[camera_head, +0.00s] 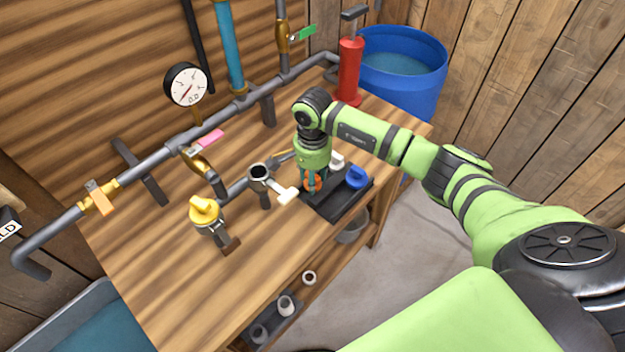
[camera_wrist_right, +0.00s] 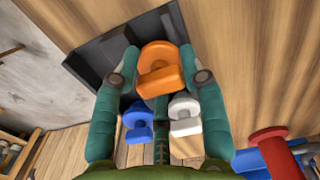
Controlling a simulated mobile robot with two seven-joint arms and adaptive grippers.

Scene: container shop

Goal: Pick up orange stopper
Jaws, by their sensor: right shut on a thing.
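The orange stopper (camera_wrist_right: 158,68) sits between the two teal fingers of my right gripper (camera_wrist_right: 160,60) in the right wrist view. The fingers are closed against its sides. In the head view my right gripper (camera_head: 312,185) points down over the left end of a black tray (camera_head: 345,208), and only small bits of orange show between the fingers. I cannot tell whether the stopper still touches the tray. My left gripper is in neither view.
A blue stopper (camera_head: 356,178) and a white stopper (camera_head: 336,160) stand close to my right gripper. A pipe with an open end (camera_head: 259,172) and a white-handled valve (camera_head: 288,196) are just left. A red pump (camera_head: 349,72) stands behind.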

